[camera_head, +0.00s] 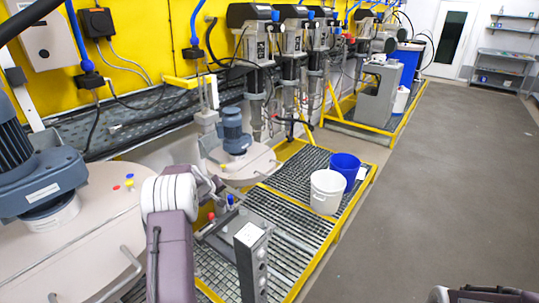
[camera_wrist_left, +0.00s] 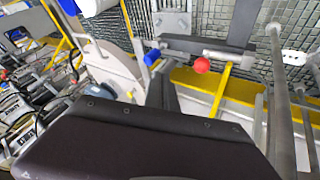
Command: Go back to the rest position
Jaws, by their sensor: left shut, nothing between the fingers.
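My left arm comes up from the bottom of the head view, and its wrist bends away at the white joint. My left gripper (camera_head: 213,188) is small and partly hidden behind that wrist, shut and empty. It is just above a grey fixture (camera_head: 247,225) with a red knob (camera_head: 211,217) and a blue knob (camera_head: 230,200). In the left wrist view the red knob (camera_wrist_left: 201,65) and blue knob (camera_wrist_left: 152,57) show beyond a dark body that fills the bottom. Only a mauve part of my right arm shows at the lower right; its gripper is out of view.
Drums with agitator motors (camera_head: 233,132) stand to the left and behind the wrist. A white bucket (camera_head: 326,190) and a blue bucket (camera_head: 345,165) stand on the yellow-edged grating (camera_head: 290,225). The grey floor (camera_head: 430,190) to the right is clear.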

